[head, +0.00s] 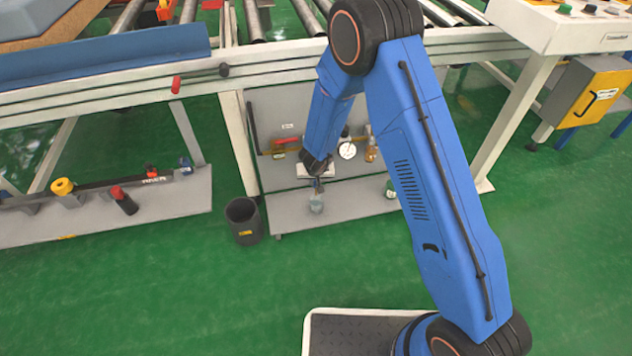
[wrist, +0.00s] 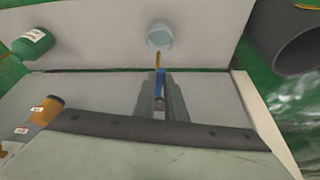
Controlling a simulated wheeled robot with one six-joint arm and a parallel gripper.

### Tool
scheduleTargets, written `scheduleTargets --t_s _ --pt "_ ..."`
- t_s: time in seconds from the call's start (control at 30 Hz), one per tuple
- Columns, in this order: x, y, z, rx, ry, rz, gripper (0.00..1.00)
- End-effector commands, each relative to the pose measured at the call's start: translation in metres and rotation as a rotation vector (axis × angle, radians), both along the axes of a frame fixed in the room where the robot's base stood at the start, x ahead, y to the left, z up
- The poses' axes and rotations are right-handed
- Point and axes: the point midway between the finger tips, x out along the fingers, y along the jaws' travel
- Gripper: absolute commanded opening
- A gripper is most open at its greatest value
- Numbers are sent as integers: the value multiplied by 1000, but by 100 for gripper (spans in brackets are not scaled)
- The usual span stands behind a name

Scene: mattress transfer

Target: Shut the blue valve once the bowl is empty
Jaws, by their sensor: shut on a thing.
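My gripper (head: 317,180) is at the shelf under the roller conveyor. In the wrist view my gripper (wrist: 161,98) is shut on a small blue part, the blue valve (wrist: 160,82), with a brass-yellow piece just beyond it. The pale, see-through bowl (wrist: 160,36) is right past the valve in the wrist view. In the head view the bowl (head: 316,206) shows just below my gripper. It looks clear, but I cannot tell for sure whether any liquid is left in it. The fingers hide most of the valve.
A dark bin (head: 243,222) stands left of the shelf; it also shows in the wrist view (wrist: 298,42). A round gauge (head: 347,150) and an amber bottle (head: 371,150) are right of my gripper. A green container (wrist: 33,42) is at the wrist view's upper left.

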Motion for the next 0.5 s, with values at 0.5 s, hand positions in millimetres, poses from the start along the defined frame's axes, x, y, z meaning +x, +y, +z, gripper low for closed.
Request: scheduleTargets --t_s 0.5 --pt "0 12 0 0 -1 -226 0"
